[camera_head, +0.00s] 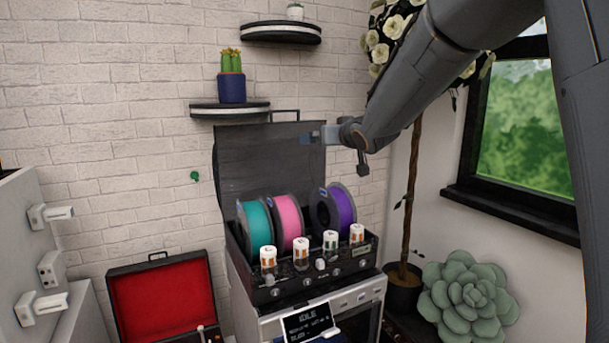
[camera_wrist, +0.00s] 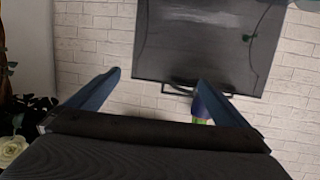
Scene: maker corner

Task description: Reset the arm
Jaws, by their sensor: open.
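My gripper (camera_head: 312,137) is at the end of my arm, which reaches in from the upper right in the head view. It is in the air in front of the raised dark lid (camera_head: 245,165) of a black box. In the wrist view my gripper (camera_wrist: 158,84) shows its two blue-grey fingers spread wide apart with nothing between them. The lid also shows in the wrist view (camera_wrist: 195,45), upside down, with its handle near the right finger. From these views I cannot tell the exact gap between gripper and lid.
Below stands the black box (camera_head: 290,291) with teal (camera_head: 255,225), pink (camera_head: 288,217) and purple (camera_head: 336,208) spools and several small white-capped jars. A shelf (camera_head: 229,109) with a cactus (camera_head: 231,77) is left of my gripper. A tree trunk (camera_head: 411,190) and window (camera_head: 530,125) are right.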

